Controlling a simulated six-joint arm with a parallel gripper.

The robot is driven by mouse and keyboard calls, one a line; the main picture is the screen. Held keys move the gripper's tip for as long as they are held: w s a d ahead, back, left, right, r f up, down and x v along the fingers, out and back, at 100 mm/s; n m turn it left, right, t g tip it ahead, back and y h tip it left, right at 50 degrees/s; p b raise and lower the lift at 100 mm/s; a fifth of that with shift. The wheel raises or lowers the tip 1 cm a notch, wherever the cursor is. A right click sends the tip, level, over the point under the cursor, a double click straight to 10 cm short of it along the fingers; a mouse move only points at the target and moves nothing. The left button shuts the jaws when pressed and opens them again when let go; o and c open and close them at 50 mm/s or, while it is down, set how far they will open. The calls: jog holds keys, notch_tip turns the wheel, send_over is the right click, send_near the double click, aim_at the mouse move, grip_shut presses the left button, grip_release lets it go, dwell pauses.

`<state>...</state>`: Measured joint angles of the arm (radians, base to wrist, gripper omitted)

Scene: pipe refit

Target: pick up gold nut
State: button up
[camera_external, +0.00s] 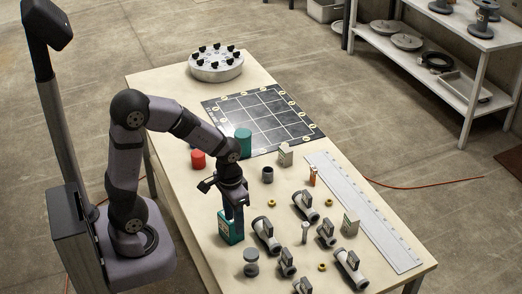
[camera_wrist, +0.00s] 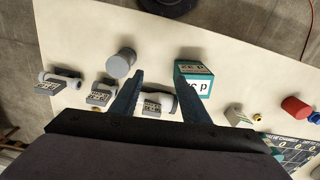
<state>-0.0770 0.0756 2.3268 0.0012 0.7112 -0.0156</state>
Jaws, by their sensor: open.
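My gripper (camera_external: 236,207) points down above the table near the teal box (camera_external: 230,228). Its fingers are apart in the wrist view (camera_wrist: 159,77). The wrist view also shows a small gold spot (camera_wrist: 257,117) at right that may be a nut; it is too small to be sure. The gripper is apart from both nuts.
The teal box shows close by my right finger (camera_wrist: 194,82). Several grey valves (camera_external: 267,233) and a grey cylinder (camera_external: 251,264) crowd the front. A red cylinder (camera_external: 198,159) and green cylinder (camera_external: 243,142) stand farther back. The table's front-left strip is bare.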

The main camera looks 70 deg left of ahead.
jog(key=shift+n, duration=0.9)
jog(key=w+a, duration=0.2)
jog(key=w, duration=0.1)
jog(key=w+a+p, duration=0.1)
jog(key=w+a, duration=0.1)
jog(key=w, duration=0.2)
jog(key=w+a+f, duration=0.1)
jog(key=w+a, duration=0.1)
jog(key=w, duration=0.1)
jog(key=shift+w+p, duration=0.25)
jog(key=shift+p, duration=0.05)
jog(key=n+p, duration=0.2)
send_over(271, 205)
notch_tip(271, 205, down, 4)
jog(key=f, duration=0.1)
jog(key=shift+f+t+y, duration=0.3)
jog(key=shift+f+t, duration=0.1)
jog(key=shift+f, duration=0.4)
jog(key=shift+f+p, duration=0.15)
jog(key=shift+p, duration=0.25)
jog(key=f+p, duration=0.2)
jog(key=f, duration=0.1)
jog(key=shift+w+a, duration=0.15)
jog(key=shift+a, duration=0.25)
jog(key=shift+w+f+p, duration=0.15)
jog(key=shift+f+p, duration=0.15)
jog(key=shift+f, duration=0.6)
grip_shut()
